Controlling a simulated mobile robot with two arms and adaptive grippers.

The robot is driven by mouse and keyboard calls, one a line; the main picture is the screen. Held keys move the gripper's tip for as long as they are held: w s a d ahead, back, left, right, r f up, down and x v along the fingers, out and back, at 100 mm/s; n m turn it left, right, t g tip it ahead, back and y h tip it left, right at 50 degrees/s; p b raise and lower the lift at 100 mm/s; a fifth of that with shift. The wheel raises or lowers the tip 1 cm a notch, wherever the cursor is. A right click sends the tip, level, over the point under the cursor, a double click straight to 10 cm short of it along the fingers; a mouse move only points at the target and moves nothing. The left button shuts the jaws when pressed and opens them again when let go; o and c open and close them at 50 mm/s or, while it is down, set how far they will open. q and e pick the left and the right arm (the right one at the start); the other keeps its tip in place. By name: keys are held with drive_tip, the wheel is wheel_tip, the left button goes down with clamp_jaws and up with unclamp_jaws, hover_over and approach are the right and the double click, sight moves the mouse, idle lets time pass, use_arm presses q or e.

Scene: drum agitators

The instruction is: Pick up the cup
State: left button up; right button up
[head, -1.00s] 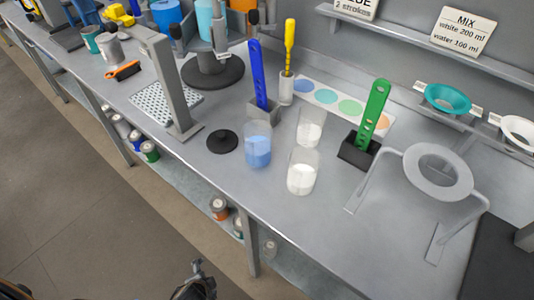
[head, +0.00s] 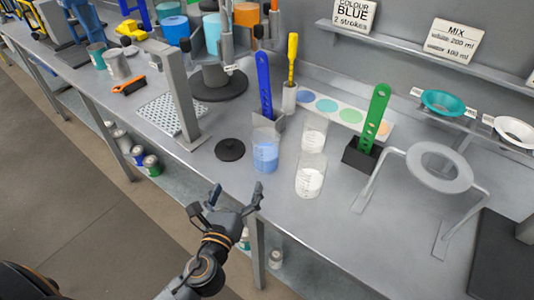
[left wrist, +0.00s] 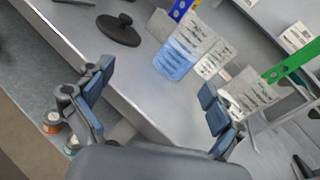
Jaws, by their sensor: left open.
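Three clear graduated cups stand upright on the grey bench. One holds blue liquid (head: 265,156) and is on the left; it also shows in the left wrist view (left wrist: 179,57). The front cup holds white contents (head: 310,180) and shows partly behind a finger in the left wrist view (left wrist: 250,92). The third cup (head: 314,133) stands behind them and also has white contents. My left gripper (head: 236,194) is open and empty by the bench's front edge, short of the cups. Its two fingers are spread apart in the left wrist view (left wrist: 155,82). My right gripper is not seen.
A black round lid (head: 230,150) lies left of the blue-filled cup. A blue strip in a holder (head: 264,88) and a green strip in a black block (head: 373,120) stand behind. A grey ring stand (head: 438,168) is to the right. Bare bench lies before the cups.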

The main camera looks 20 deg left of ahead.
use_arm(q)
drive_tip(key=d+m+h, duration=0.1)
drive_tip(key=m, duration=0.1)
drive_tip(key=d+r+m, duration=0.1)
drive_tip(key=m, duration=0.1)
drive_tip(key=shift+w+d+t+h, duration=0.15)
drive_tip(key=shift+t+h, duration=0.25)
drive_tip(key=shift+w+d+r+m, duration=0.1)
drive_tip(key=shift+w+d+m, duration=0.05)
drive_tip(key=shift+w+m, duration=0.3)
drive_tip(key=p, duration=0.2)
approach(270, 144)
drive_tip(key=shift+w+r, duration=0.15)
drive_tip(key=shift+w, duration=0.55)
drive_tip(key=w, duration=0.6)
drive_tip(key=shift+s, duration=0.15)
drive_tip(key=shift+c, duration=1)
drive_tip(key=c, duration=1.1)
drive_tip(key=shift+c, duration=0.8)
drive_tip(key=shift+p, duration=0.3)
